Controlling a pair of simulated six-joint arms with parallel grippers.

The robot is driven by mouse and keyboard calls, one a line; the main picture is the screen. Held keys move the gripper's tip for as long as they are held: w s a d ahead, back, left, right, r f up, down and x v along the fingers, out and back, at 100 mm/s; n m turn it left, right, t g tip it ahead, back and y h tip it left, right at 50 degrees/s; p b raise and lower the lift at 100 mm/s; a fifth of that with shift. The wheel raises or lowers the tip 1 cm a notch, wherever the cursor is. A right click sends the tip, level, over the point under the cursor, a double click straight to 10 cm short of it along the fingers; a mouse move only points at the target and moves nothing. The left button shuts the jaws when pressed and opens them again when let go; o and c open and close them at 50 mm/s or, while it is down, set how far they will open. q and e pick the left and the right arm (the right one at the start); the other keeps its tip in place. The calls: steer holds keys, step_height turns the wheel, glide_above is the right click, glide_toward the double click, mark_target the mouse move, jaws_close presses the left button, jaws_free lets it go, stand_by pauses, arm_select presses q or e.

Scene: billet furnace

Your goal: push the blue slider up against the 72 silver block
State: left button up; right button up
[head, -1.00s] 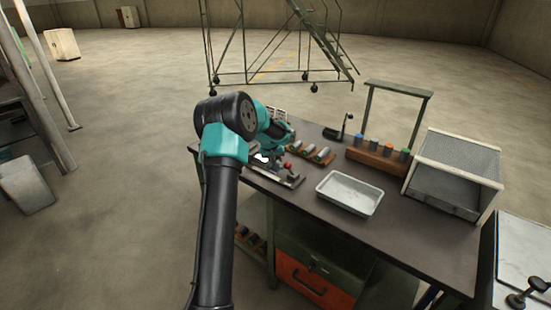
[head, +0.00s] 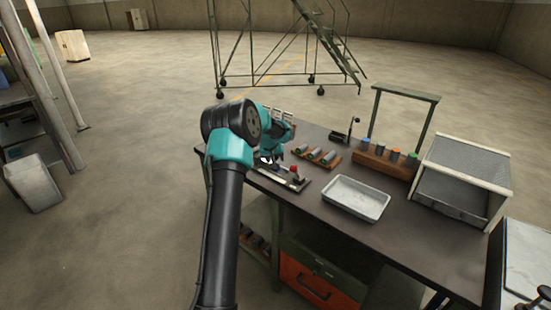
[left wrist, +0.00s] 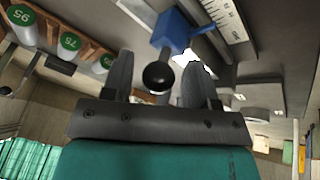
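The blue slider (left wrist: 173,32) shows at the top of the left wrist view, with a round black knob (left wrist: 158,77) projecting toward the camera. My left gripper (left wrist: 157,85) has its fingers on either side of this knob, with visible gaps. In the head view my left gripper (head: 268,157) is low over the measuring fixture (head: 285,181) and hides the slider. A pale silver piece (left wrist: 138,10) lies left of the slider at the wrist view's top edge. No number shows on it, so I cannot tell whether it is the 72 block. My right gripper is out of view.
A scale (left wrist: 232,20) runs beside the slider. Green-capped billets marked 95 and 75 (left wrist: 69,42) lie in a wooden rack near the gripper. A metal tray (head: 355,198), a wooden stand with coloured billets (head: 386,161) and a mesh-sided box (head: 462,180) stand farther right on the bench.

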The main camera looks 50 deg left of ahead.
arm_select(q)
steer(key=shift+r, duration=0.1)
steer(key=v, duration=1.7)
steer(key=shift+r, duration=0.1)
